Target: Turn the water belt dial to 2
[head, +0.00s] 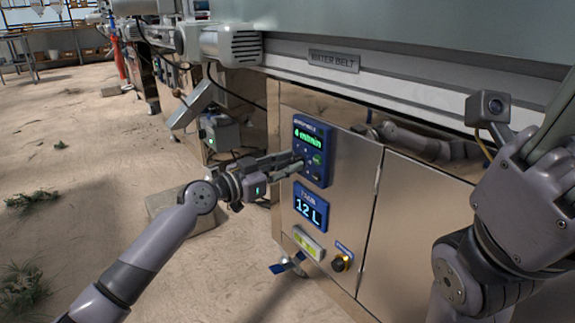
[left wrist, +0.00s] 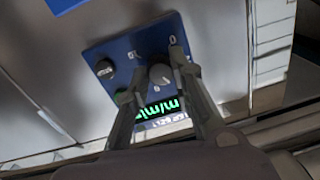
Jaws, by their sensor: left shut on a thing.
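My right gripper (head: 558,150) is at the right edge, partly cut off.
A "WATER BELT" plate (head: 334,61) is on the rail above. The floor at left is open, with scattered plants (head: 25,285).

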